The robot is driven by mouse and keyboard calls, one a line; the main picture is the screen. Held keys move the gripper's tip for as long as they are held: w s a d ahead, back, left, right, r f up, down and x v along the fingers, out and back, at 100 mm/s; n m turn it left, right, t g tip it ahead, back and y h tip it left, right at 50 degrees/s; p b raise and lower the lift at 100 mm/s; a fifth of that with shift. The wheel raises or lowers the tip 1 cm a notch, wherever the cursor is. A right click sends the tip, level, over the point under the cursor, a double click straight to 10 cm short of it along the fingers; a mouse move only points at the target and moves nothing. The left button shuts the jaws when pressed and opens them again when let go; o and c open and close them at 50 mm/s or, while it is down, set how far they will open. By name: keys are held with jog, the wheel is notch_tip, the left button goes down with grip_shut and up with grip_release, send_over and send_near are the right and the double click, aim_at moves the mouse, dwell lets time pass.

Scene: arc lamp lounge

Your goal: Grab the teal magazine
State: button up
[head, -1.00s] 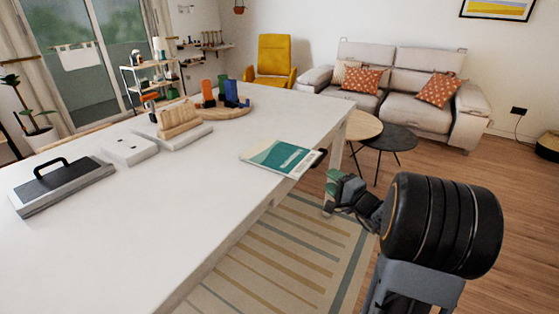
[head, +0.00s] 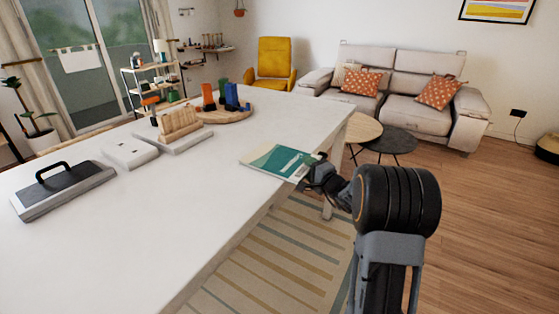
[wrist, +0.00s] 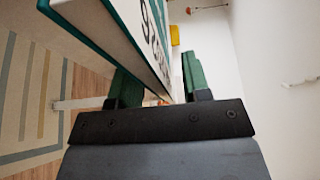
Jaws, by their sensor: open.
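The teal magazine (head: 272,158), teal and white with a pale spine, lies flat at the right edge of the white table, its near right corner at the table edge. My gripper (head: 312,172) is at that right end, beside the edge. In the wrist view the magazine (wrist: 150,22) extends from the upper left down between the two green fingers of my open gripper (wrist: 160,80). One finger is on each side of it, with a gap showing at the right finger. I cannot tell whether the left finger touches it.
The white table (head: 200,190) also holds a black-handled case (head: 65,188), a white box (head: 130,152), a wooden rack (head: 178,122) and a round board (head: 225,115) with coloured pieces. These stand well left of the magazine. Two round side tables (head: 388,140) stand beyond the table.

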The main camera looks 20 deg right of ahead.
jog(key=shift+w, duration=0.2)
jog(key=shift+c, duration=0.2)
grip_shut()
